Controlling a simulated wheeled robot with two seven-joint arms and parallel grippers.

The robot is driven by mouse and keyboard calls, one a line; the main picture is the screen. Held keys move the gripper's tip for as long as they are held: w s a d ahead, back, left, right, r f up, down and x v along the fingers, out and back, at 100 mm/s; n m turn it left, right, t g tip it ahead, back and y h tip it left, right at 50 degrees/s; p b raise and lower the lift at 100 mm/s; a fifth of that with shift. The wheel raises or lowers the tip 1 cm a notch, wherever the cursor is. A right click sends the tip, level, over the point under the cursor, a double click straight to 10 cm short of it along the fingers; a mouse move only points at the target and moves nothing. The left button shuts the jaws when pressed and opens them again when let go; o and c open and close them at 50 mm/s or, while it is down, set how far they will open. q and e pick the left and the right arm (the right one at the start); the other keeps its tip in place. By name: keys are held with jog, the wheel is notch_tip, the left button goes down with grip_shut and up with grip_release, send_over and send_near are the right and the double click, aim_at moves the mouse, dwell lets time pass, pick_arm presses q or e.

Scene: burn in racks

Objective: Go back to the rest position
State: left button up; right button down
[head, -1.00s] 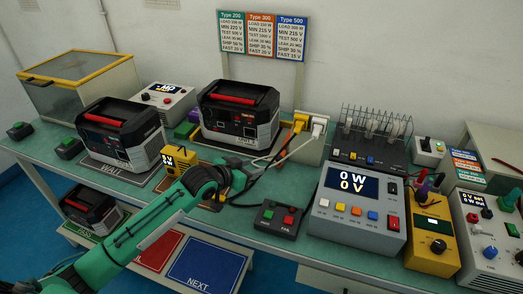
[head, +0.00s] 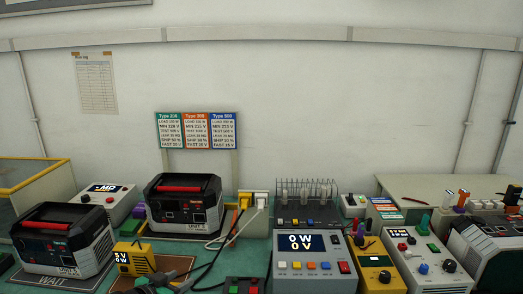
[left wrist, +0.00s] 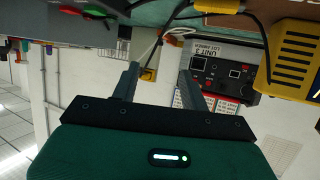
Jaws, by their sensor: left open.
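My left gripper (left wrist: 157,85) is open, with its two dark fingers apart and nothing held between them in the left wrist view. In the head view only a dark part of it (head: 160,284) shows at the bottom edge, left of the middle. It is in front of the black-and-grey power unit with a red handle (head: 184,207), which also shows in the left wrist view (left wrist: 222,75), upside down beyond the fingers. My right gripper is in neither view.
Another power unit (head: 63,242) stands on the WAIT mat at left. A yellow meter (head: 133,260) sits between the units. Cables run from the plug box (head: 256,215). A grey tester reading 0 W (head: 313,268) and other instruments fill the right.

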pick_arm(q)
jog(key=s+d+f+g+y, duration=0.1)
jog(key=s+d+f+g, duration=0.1)
jog(key=s+f, duration=0.5)
jog(key=s+d+f+g+y, duration=0.1)
jog(key=s+d+f+g, duration=0.15)
jog(key=s, duration=0.75)
jog(key=s+a+f+n+g+y, duration=0.1)
jog(key=s+a+n+g+y, duration=0.1)
jog(key=s, duration=0.8)
jog(key=s+a+f+n+g+y, duration=0.1)
jog(key=s+a+f+g+y, duration=0.1)
jog(key=s, duration=0.9)
notch_tip(320, 180, down, 29)
jog(key=g+p, duration=0.2)
jog(key=s+a+f, duration=0.2)
jog(key=s+f, duration=0.7)
jog(key=s+a+f+p, duration=0.1)
jog(key=s+f, duration=0.8)
jog(key=s, duration=0.1)
jog(key=shift+s+a+g, duration=0.3)
jog(key=shift+a+g, duration=0.05)
jog(key=shift+g, duration=0.1)
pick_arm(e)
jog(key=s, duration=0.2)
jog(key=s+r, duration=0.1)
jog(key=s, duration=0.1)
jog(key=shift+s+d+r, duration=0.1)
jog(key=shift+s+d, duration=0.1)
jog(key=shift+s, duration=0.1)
